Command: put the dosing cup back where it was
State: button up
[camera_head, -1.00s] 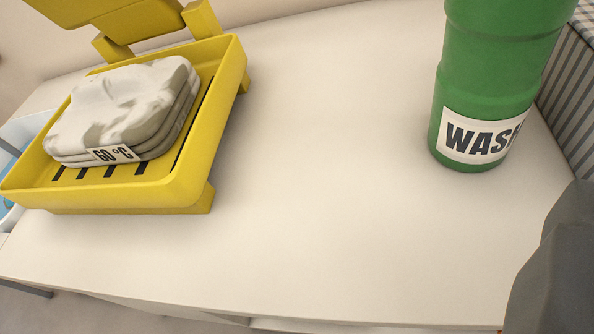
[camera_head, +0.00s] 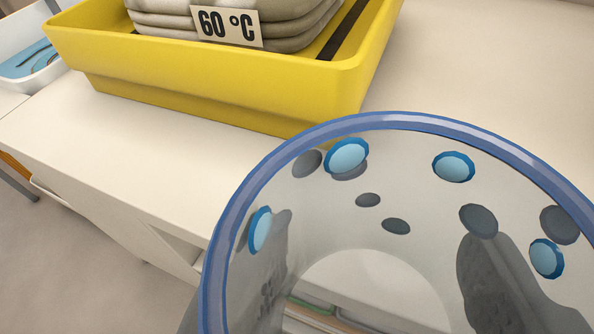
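The dosing cup (camera_head: 390,127) is a large clear cup with a blue rim and blue dots on its wall. It fills the lower right of the head view, close to the camera, with its open top towards me. Shelf contents below the table edge show through its bottom, so it is in the air at the table's front. Dark shapes that look like the fingers of my gripper (camera_head: 378,240) show through its wall on two sides. My gripper appears shut on the cup. The fingertips' contact is not clearly visible.
A yellow tray (camera_head: 200,75) stands on the white table (camera_head: 140,135) behind the cup. It holds a folded grey-white stack (camera_head: 290,28) labelled 60 °C. A white bin with blue contents (camera_head: 30,60) is at the far left. Bare tabletop lies right of the tray.

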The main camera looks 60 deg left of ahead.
aim_at(248, 299)
jog(key=shift+s+a+n+g+y+b, duration=0.45)
jog(key=shift+s+a+n+g, duration=0.25)
jog(key=shift+s+a, duration=0.5)
jog(key=w, duration=0.5)
jog(key=w+f+b, duration=0.1)
jog(key=w, duration=0.9)
jog(key=shift+w+a+f, duration=0.3)
jog(key=shift+a, duration=0.05)
notch_tip(248, 299, down, 4)
jog(key=shift+r+b, duration=0.15)
jog(key=shift+b, duration=0.9)
jog(key=shift+r, duration=0.1)
jog(key=o, duration=1)
jog(key=shift+c, duration=0.2)
